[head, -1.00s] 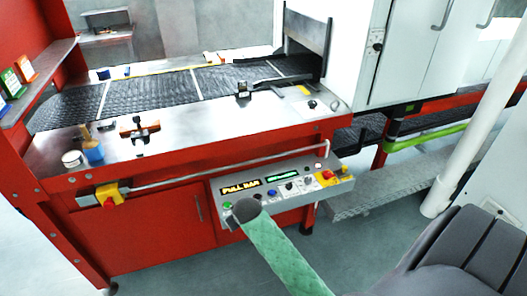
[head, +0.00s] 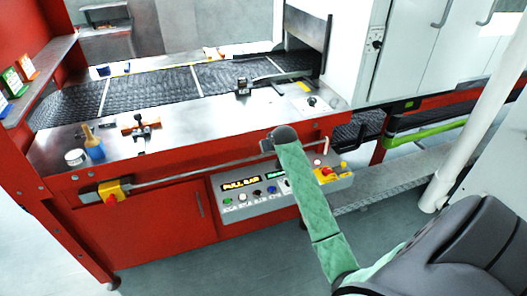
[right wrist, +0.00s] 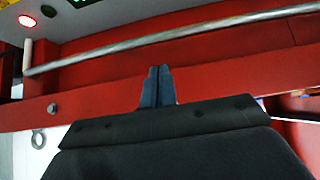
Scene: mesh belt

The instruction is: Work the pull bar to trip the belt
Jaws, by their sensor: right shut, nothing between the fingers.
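The pull bar (head: 195,174) is a long, thin grey metal rod. It runs along the red front of the machine, above the control panel (head: 265,188) with its lit "PULL BAR" sign. In the right wrist view the bar (right wrist: 220,31) crosses the upper part of the picture. My right gripper (head: 267,145) is at the front edge of the machine top, near the bar's right part; my arm hides some of the bar and panel. In the right wrist view its dark blue fingers (right wrist: 157,72) are together and empty, with a gap in the picture between them and the bar.
The dark mesh belt (head: 140,92) lies behind the steel top. A yellow and red switch (head: 113,191) sits near the bar's left end.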

